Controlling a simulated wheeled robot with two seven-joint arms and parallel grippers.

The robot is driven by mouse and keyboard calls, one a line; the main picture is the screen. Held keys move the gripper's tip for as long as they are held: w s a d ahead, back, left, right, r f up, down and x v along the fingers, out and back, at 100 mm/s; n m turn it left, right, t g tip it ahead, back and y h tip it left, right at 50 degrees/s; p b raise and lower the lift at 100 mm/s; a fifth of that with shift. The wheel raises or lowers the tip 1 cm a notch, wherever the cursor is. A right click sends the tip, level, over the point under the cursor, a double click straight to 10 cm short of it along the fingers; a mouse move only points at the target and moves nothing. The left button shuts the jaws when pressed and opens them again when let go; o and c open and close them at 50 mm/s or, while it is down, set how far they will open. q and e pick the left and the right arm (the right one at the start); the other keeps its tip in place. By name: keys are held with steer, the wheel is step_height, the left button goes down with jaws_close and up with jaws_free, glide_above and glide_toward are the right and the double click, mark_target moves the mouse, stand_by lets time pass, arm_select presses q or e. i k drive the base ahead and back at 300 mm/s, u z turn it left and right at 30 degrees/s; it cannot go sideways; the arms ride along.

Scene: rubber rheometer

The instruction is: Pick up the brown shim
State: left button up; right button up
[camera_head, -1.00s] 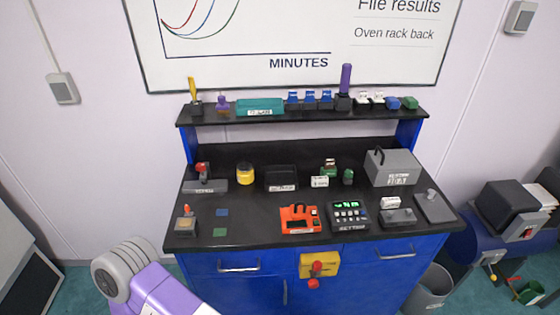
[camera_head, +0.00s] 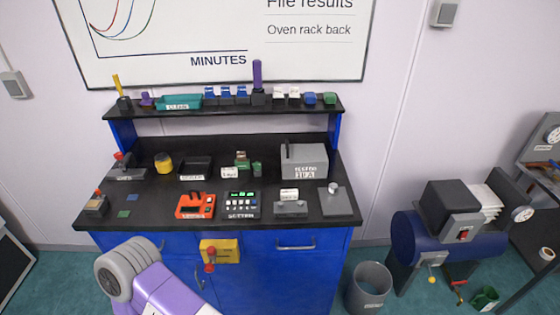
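I cannot make out a brown shim for certain. A small dark block (camera_head: 96,206) with a tan-brown top patch and an orange knob stands at the bench's left front corner; whether the patch is a shim is too small to tell. A flat blue square (camera_head: 132,197) and a flat green square (camera_head: 124,213) lie beside it on the black benchtop (camera_head: 160,212). A purple and grey part of my own body shows at the lower left. Neither of my grippers is in view.
An orange device (camera_head: 195,206) and a keypad unit (camera_head: 242,204) stand mid-bench. A grey box (camera_head: 304,161) is at the back right. A raised shelf (camera_head: 225,109) holds small items. A grey bin (camera_head: 370,288) and a blue drum machine (camera_head: 430,240) stand to the right.

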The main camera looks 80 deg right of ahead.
mark_target(240, 155)
steer(key=k, duration=0.2)
steer(key=z, duration=1.1)
